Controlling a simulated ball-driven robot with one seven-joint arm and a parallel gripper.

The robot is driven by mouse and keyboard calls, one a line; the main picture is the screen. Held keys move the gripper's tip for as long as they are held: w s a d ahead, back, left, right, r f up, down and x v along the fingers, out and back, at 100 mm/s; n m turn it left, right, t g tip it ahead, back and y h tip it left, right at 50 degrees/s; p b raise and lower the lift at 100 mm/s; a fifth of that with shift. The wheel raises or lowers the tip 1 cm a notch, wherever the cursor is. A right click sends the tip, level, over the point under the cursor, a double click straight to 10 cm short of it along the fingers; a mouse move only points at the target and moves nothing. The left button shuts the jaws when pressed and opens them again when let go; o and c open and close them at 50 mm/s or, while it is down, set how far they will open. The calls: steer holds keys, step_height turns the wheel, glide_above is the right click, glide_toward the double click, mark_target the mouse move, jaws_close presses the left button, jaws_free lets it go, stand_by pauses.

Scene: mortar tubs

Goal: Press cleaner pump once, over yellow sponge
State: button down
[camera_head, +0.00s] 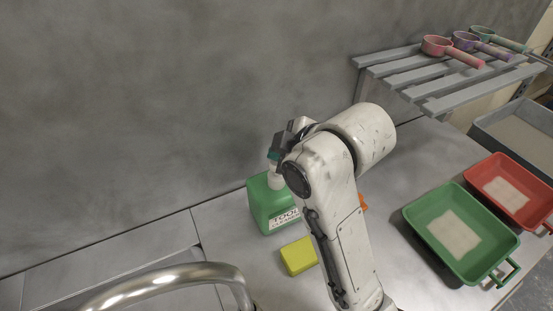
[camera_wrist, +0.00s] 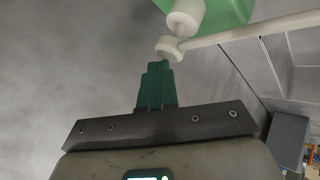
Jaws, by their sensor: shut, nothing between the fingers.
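The green cleaner bottle (camera_head: 264,207), with a partly hidden "TOOL" label, stands upright on the grey counter by the wall. Its white pump (camera_head: 276,180) is partly hidden by my arm in the head view. The wrist view shows the white pump head (camera_wrist: 169,47), its long spout and part of the green bottle (camera_wrist: 228,10). The yellow sponge (camera_head: 299,256) lies on the counter in front of the bottle. My gripper (camera_head: 273,158) is above the pump; its dark green fingers (camera_wrist: 157,66) are shut and empty, at the pump head. I cannot tell whether they touch.
A green tub (camera_head: 418,216) and a red tub (camera_head: 477,172) stand at the right, beside a grey tub (camera_head: 491,125). A slatted shelf (camera_head: 440,104) holds several scoops. A curved metal tube (camera_head: 170,275) is in the foreground. Something orange (camera_head: 363,202) shows behind my arm.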

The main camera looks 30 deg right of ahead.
steer(key=shift+f, duration=0.7)
stand_by(0.6)
steer(key=shift+r, duration=0.15)
steer(key=shift+r+p, duration=1.15)
steer(key=shift+r, duration=0.05)
step_height(320, 180, up, 5)
steer(key=p, duration=0.5)
steer(key=shift+r, duration=0.1)
stand_by(0.3)
